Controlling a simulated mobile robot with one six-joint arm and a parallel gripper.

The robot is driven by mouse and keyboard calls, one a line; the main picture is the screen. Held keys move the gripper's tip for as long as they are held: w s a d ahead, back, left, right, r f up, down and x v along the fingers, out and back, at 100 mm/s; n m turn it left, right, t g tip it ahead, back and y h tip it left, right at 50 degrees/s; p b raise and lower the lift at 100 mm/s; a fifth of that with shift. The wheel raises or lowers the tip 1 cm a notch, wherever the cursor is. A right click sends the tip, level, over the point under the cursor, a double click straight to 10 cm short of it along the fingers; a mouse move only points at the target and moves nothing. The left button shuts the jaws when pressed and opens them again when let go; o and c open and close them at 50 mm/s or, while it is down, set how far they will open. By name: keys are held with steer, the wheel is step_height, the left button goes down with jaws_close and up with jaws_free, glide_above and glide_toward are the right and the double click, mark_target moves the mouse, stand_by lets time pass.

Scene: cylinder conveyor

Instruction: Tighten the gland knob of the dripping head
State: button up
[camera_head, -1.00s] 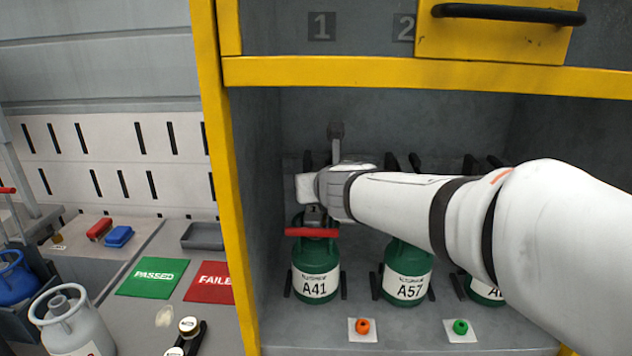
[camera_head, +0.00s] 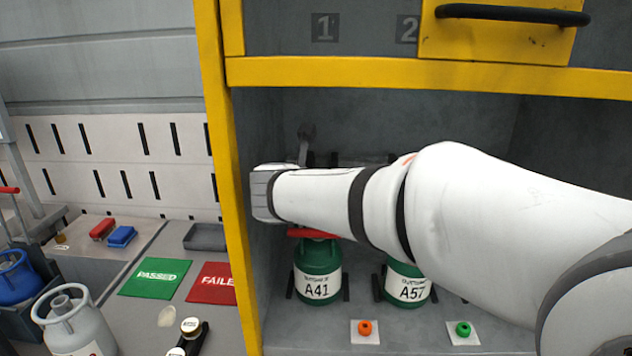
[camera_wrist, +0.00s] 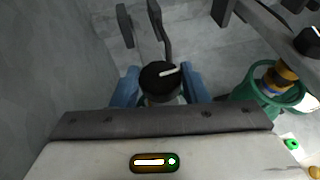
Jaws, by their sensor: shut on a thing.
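In the wrist view my gripper (camera_wrist: 158,88) has its blue fingers on both sides of a round black knob (camera_wrist: 156,77) with a white pointer line, and it is shut on it. In the head view my wrist is at the left of the bay, above the green cylinder A41 (camera_head: 318,288); my arm hides the fingers and the knob there. A red bar (camera_head: 305,233) shows above A41, partly covered by my arm. The green cylinder A57 (camera_head: 408,287) stands to the right. No drip can be made out.
A yellow-framed cabinet (camera_head: 214,180) encloses the bay; its left post is close to my wrist. An orange ring (camera_head: 365,328) and a green ring (camera_head: 463,329) lie on white pads in front. Green PASSED (camera_head: 155,277) and red FAILED (camera_head: 212,284) mats lie outside, left.

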stand_by(0.4)
steer(key=o, duration=1)
steer(key=shift+c, duration=0.2)
steer(key=shift+h, duration=0.3)
steer(key=v, duration=0.7)
steer(key=shift+s+r+p, duration=0.15)
steer(key=shift+s+p, duration=0.15)
steer(key=shift+s, duration=0.05)
steer(key=shift+a, duration=0.1)
